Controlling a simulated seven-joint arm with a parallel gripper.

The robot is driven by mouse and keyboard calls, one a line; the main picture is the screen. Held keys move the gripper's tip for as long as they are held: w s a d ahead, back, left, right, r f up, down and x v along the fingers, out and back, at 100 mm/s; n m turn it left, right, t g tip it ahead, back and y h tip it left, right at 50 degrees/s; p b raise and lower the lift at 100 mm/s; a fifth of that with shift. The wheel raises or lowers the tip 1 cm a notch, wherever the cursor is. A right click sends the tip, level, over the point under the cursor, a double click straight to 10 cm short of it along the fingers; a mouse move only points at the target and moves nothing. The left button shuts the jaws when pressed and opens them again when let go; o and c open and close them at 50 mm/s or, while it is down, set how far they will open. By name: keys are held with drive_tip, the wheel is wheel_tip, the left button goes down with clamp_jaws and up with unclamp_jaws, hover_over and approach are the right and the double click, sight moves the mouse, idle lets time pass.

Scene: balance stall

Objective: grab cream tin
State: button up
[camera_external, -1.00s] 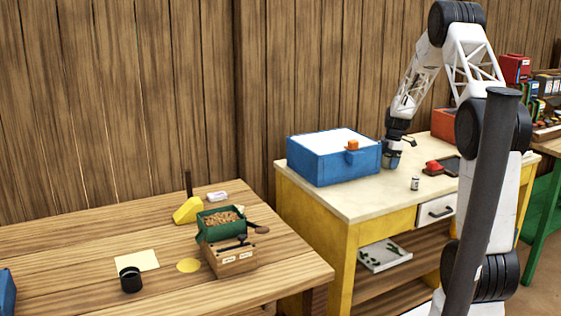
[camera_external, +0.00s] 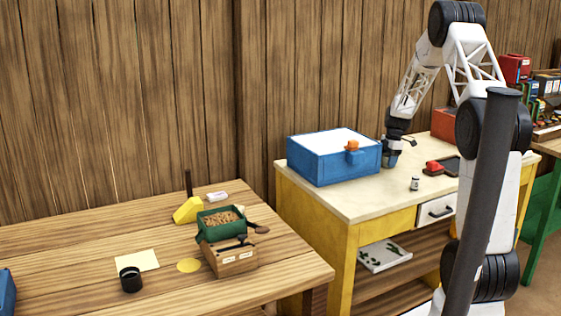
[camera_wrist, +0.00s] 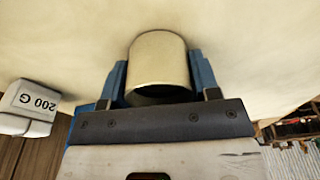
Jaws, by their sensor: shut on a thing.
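The cream tin (camera_wrist: 158,58) is a cream-coloured cylinder in the wrist view, between the two blue fingers of my gripper (camera_wrist: 160,80). The fingers are shut on its sides. In the camera_external view my gripper (camera_external: 391,160) is low at the cream-topped table, just right of the blue box; the tin cannot be made out there. Whether the tin still touches the tabletop cannot be told.
A blue box (camera_external: 325,168) with a white top and an orange piece (camera_external: 351,145) stands close left of my gripper. A small weight (camera_external: 415,183) stands in front; a 200 G weight (camera_wrist: 35,102) shows in the wrist view. A red item (camera_external: 433,167) lies to the right.

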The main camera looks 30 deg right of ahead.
drive_tip(key=shift+r, duration=1.55)
drive_tip(key=shift+s+a+r, duration=0.1)
drive_tip(key=shift+s+r, duration=0.1)
drive_tip(key=shift+s, duration=0.1)
drive_tip(key=s+a, duration=0.2)
drive_tip(key=s, duration=0.2)
drive_tip(key=s+a+r, duration=0.1)
drive_tip(key=s+a, duration=0.1)
drive_tip(key=s, duration=0.3)
drive_tip(key=s+a, duration=0.2)
drive_tip(key=s, duration=0.3)
drive_tip(key=shift+a+r, duration=0.2)
drive_tip(key=shift+a, duration=0.05)
